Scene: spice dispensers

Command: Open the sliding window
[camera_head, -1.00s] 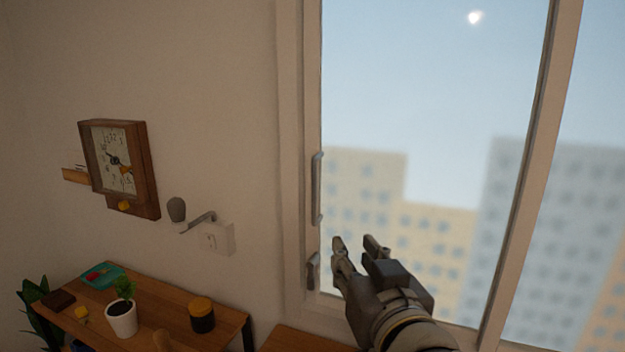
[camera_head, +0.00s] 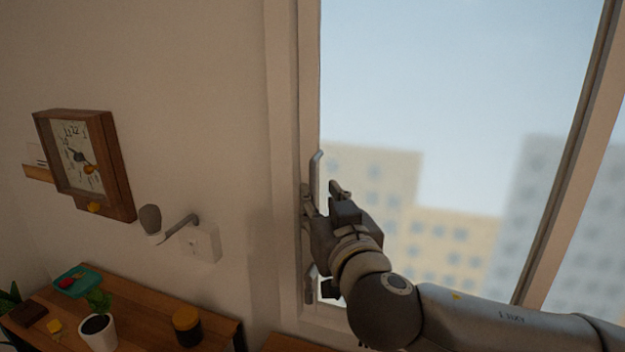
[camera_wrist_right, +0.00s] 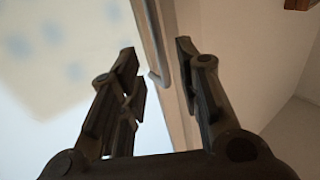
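The sliding window (camera_head: 440,110) has a pale frame, with city buildings visible through the glass. Its vertical grey bar handle (camera_head: 316,172) is on the left frame stile. In the right wrist view the handle (camera_wrist_right: 157,40) runs down between the two fingertips of my open gripper (camera_wrist_right: 158,65), and a gap shows on both sides. My left gripper is not in view.
A wall clock (camera_head: 85,165) and a grey lamp on a wall bracket (camera_head: 200,240) are left of the window. A wooden shelf (camera_head: 140,305) below holds a potted plant (camera_head: 98,328), a dark jar (camera_head: 187,325) and a teal tray (camera_head: 77,281).

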